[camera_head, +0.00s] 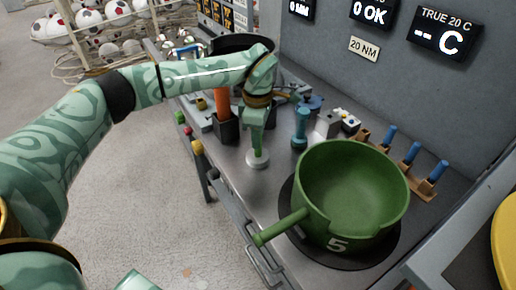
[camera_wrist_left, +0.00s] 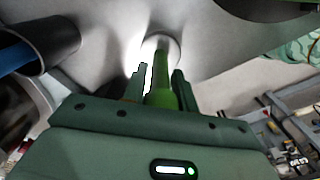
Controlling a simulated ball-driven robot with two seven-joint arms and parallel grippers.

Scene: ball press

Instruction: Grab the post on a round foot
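The post (camera_wrist_left: 160,78) is green and stands upright on a round pale foot (camera_head: 257,160) on the metal bench. In the wrist view its foot (camera_wrist_left: 162,48) lies beyond my fingertips. My left gripper (camera_wrist_left: 160,85) is down over the post, with one finger on each side of it. The fingers look very close to the post, and I cannot tell whether they press on it. In the head view my left gripper (camera_head: 257,125) covers most of the post. My right gripper is not in view.
A large green pot (camera_head: 350,190) sits to the right, its handle reaching toward the bench front. An orange-handled tool stands in a dark holder (camera_head: 227,128) to the left. A teal post-like thing (camera_head: 300,128) stands behind. Blue-handled tools (camera_head: 411,152) line the wall side.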

